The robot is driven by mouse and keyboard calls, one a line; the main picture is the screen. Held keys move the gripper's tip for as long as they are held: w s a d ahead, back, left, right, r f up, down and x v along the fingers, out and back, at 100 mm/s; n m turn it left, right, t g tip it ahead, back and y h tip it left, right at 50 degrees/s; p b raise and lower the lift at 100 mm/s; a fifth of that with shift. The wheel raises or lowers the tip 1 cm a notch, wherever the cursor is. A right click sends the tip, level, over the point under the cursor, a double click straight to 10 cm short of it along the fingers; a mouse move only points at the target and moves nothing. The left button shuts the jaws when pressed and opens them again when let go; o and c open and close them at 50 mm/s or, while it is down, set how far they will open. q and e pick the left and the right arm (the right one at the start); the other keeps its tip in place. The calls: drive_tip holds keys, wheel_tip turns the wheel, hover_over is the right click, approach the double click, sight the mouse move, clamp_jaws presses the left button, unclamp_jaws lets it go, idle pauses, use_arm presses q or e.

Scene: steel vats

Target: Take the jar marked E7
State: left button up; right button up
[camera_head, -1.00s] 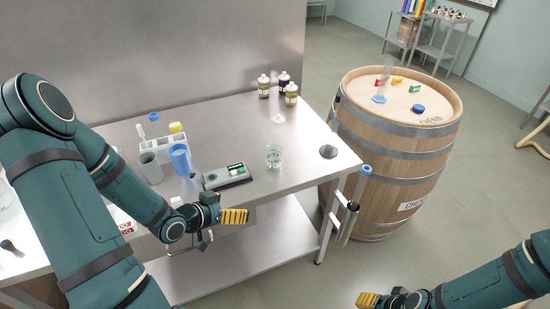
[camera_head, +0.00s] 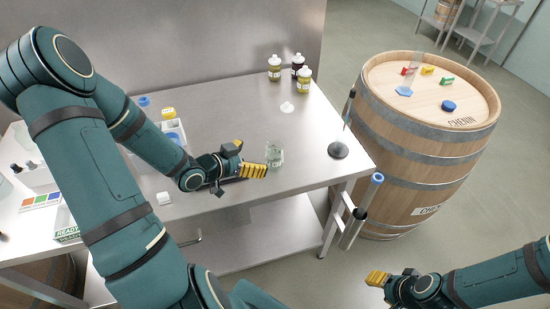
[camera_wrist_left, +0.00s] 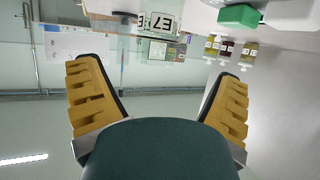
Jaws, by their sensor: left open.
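The jar marked E7 is a small clear glass jar (camera_head: 274,155) with a pale label, upright on the steel table. In the left wrist view its label (camera_wrist_left: 163,22) reads E7 upside down, at the top, beyond the fingers. My left gripper (camera_head: 252,158) is low over the table, just left of the jar, fingers pointing at it. It is open and empty, with the jar apart from it; both yellow fingers (camera_wrist_left: 155,76) show spread in the left wrist view. My right gripper (camera_head: 377,278) is off the table at the lower right; its finger opening is unclear.
Three capped bottles (camera_head: 298,70) stand at the back of the table. A white funnel-like piece (camera_head: 287,107) lies behind the jar. A dark round base with a rod (camera_head: 338,151) stands right of it. A barrel (camera_head: 425,150) is beyond the table's right edge.

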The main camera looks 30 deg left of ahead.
sight(267, 153)
use_arm(q)
drive_tip(key=x, duration=0.2)
drive_tip(key=shift+w+d+f, duration=0.1)
drive_tip(key=shift+w+f, duration=0.05)
drive_tip(key=shift+w, duration=0.25)
drive_tip(key=shift+d+r+b+x, duration=0.1)
drive_tip(key=shift+b+x, duration=0.1)
drive_tip(key=shift+x, duration=1.2)
drive_tip(key=shift+d+r+b+x, duration=0.1)
drive_tip(key=shift+r+b+x, duration=0.05)
drive_tip(key=shift+x, duration=1.25)
drive_tip(key=c, duration=1.3)
